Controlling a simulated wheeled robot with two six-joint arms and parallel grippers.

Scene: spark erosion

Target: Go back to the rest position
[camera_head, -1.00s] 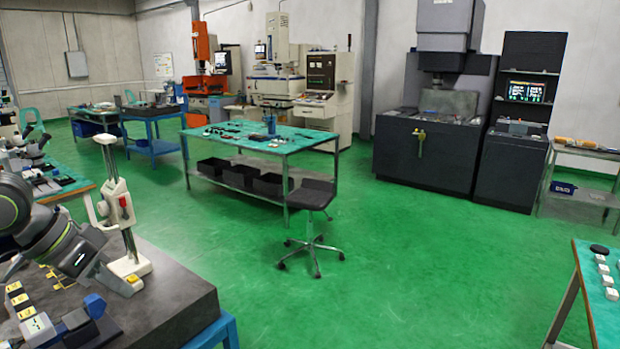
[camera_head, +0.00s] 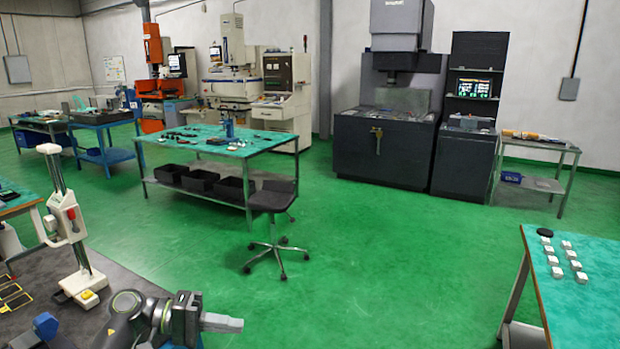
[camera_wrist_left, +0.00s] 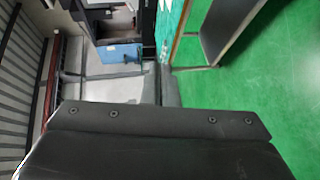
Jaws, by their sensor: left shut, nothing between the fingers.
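My left gripper (camera_head: 222,323) is at the bottom of the head view, to the right of the white height gauge. Its fingers are shut, point to the right and hold nothing. The left wrist view shows the dark gripper body (camera_wrist_left: 160,140) across its lower part, with green floor to the right. My right gripper is not in view.
A white height gauge (camera_head: 75,230) stands on a dark plate at lower left, beside my left arm. A black stool (camera_head: 272,205) stands ahead by a teal-topped table (camera_head: 260,140). Another teal table (camera_head: 590,300) is at right.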

